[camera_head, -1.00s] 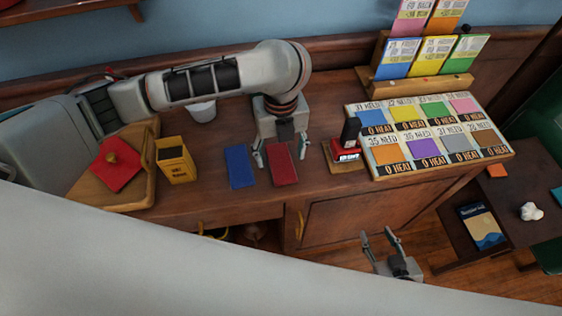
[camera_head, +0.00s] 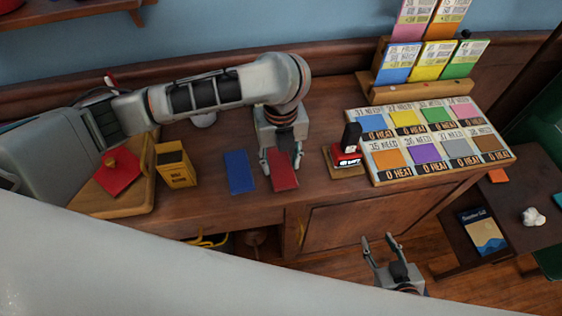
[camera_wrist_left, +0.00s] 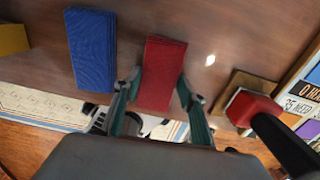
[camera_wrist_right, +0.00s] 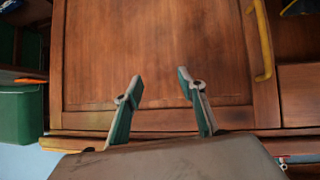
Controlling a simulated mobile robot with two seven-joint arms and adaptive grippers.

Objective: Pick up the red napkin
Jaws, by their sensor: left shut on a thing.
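The red napkin (camera_head: 284,176) is a folded rectangle on the wooden desk, right of the blue napkin (camera_head: 239,171). My left gripper (camera_head: 282,166) reaches down over it, with a finger at each long side. In the left wrist view the red napkin (camera_wrist_left: 162,72) lies between the fingertips (camera_wrist_left: 158,84), which are closed against its edges. It looks still at desk level. The blue napkin (camera_wrist_left: 92,48) lies apart to the left in that view. My right gripper (camera_head: 382,244) is open and empty in front of the desk; its wrist view shows open fingers (camera_wrist_right: 158,84) before a cabinet door.
A red stamp (camera_head: 347,152) on a wooden base stands just right of the red napkin. A board of coloured cards (camera_head: 428,138) lies further right. A yellow box (camera_head: 175,164) and a wooden tray (camera_head: 128,206) with a red square cloth (camera_head: 117,177) are at left.

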